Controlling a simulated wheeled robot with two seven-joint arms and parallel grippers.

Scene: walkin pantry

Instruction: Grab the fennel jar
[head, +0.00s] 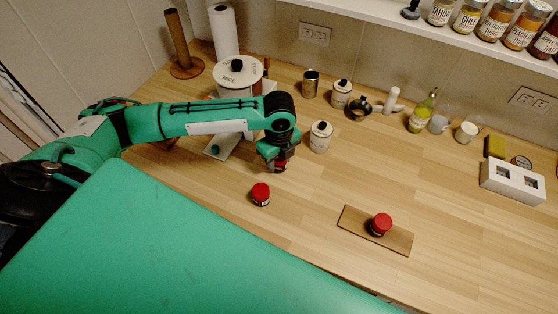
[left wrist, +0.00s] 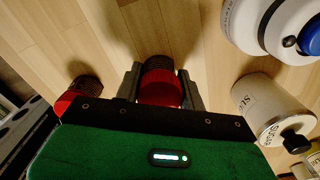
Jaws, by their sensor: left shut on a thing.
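My left gripper (head: 279,166) is shut on a small red-lidded jar (left wrist: 160,88) at the counter's middle left. In the left wrist view the jar sits between the two fingers (left wrist: 161,90). In the head view the gripper mostly hides it. A second red-lidded jar (head: 261,194) stands nearer me on the counter and also shows at the left of the wrist view (left wrist: 80,92). A third red-lidded jar (head: 380,225) stands on a small wooden board (head: 350,218). I cannot read which jar is fennel. My right gripper is not in view.
A white canister (head: 321,137) stands just right of my gripper; its label reads sugar in the wrist view (left wrist: 268,105). A large rice canister (head: 240,75) stands behind my arm. Small containers line the wall. A white holder (head: 511,182) is at right.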

